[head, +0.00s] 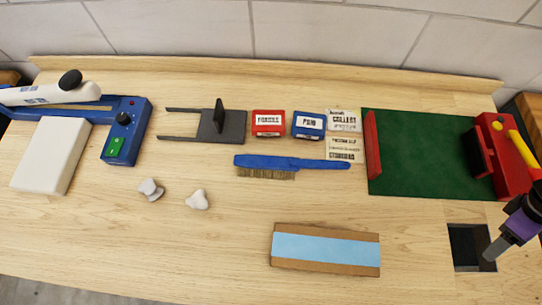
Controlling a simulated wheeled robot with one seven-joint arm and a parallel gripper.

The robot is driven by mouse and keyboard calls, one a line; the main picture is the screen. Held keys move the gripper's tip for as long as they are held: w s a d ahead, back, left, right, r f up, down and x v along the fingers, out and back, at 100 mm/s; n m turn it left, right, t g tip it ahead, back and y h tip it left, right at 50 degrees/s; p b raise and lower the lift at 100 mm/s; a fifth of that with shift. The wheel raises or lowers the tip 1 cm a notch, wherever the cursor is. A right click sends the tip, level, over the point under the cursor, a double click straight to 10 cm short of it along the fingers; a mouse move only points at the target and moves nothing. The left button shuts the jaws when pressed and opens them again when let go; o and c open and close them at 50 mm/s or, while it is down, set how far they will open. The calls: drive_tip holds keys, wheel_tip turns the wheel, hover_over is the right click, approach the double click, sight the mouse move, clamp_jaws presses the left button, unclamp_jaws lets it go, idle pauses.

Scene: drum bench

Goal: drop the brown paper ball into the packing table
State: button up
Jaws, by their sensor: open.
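No brown paper ball shows in the head view. Two small pale grey-white lumps, a left one (151,189) and a right one (197,200), lie on the left half of the wooden packing table (220,250). A dark square opening (462,240) is in the table's surface at the front right. My gripper (490,254) comes in from the right edge, with a grey finger over the right side of this opening. It is open, and I see nothing held in it. What is inside the opening is too dark to tell.
A cardboard piece with a light blue band (325,247) lies left of the opening. Behind are a blue-handled brush (290,162), red (268,122) and blue (308,124) boxes, a green board with a red vise (420,150), and a blue sealer (125,135) beside a white block (50,155).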

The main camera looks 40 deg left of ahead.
drive_tip(key=b+v, duration=0.1)
drive_tip(key=v, duration=0.6)
drive_tip(key=shift+a+r, duration=0.15)
drive_tip(key=shift+r, duration=0.2)
